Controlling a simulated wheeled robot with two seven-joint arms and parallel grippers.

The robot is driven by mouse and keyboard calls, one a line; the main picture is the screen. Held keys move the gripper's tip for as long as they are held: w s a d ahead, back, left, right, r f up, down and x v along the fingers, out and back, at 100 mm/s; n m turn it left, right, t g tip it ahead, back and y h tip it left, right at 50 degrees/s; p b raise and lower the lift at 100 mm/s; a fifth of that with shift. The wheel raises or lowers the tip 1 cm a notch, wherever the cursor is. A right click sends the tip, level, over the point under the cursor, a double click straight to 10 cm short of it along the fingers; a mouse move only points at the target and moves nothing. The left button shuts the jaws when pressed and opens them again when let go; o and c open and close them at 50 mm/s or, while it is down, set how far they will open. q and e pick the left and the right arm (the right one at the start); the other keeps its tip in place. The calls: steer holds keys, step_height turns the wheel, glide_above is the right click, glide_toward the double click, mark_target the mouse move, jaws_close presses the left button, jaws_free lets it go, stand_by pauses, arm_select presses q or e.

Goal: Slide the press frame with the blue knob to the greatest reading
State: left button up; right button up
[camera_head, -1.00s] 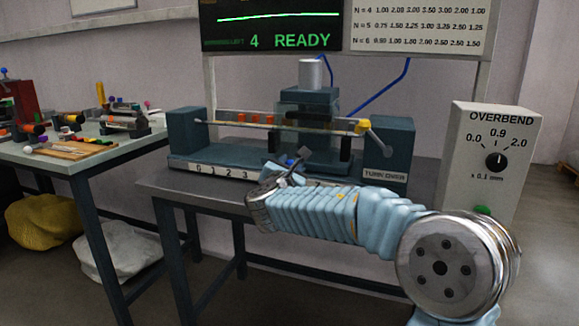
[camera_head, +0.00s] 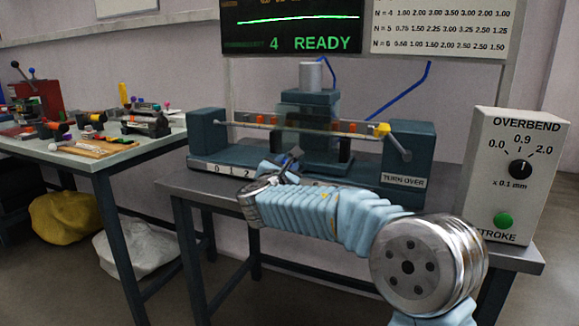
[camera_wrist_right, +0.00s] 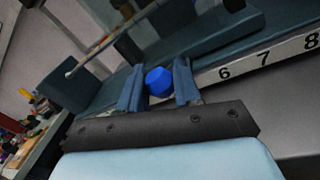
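The press frame (camera_head: 309,98) is a dark teal upright block with a grey cylinder on top. It stands on the bed between the left post (camera_head: 207,132) and the right post (camera_head: 412,150), near mid-span. Its blue knob (camera_wrist_right: 159,82) sits between the fingers of my right gripper (camera_wrist_right: 160,85), which touch it on both sides. In the head view my right gripper (camera_head: 288,163) is at the bed's front, below the frame. The wrist view shows 6, 7, 8 right of the fingers. My left gripper is out of view.
A rod with a yellow piece (camera_head: 382,129) spans the posts. A grey OVERBEND box (camera_head: 515,170) with a dial and green button stands at right. The TURN OVER label (camera_head: 403,180) is on the right post. A side table (camera_head: 100,150) holds tools.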

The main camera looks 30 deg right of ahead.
steer(key=o, duration=0.3)
steer(key=shift+o, duration=0.2)
steer(key=b+v, duration=0.2)
steer(key=v, duration=1.1)
steer(key=shift+s+a, duration=0.25)
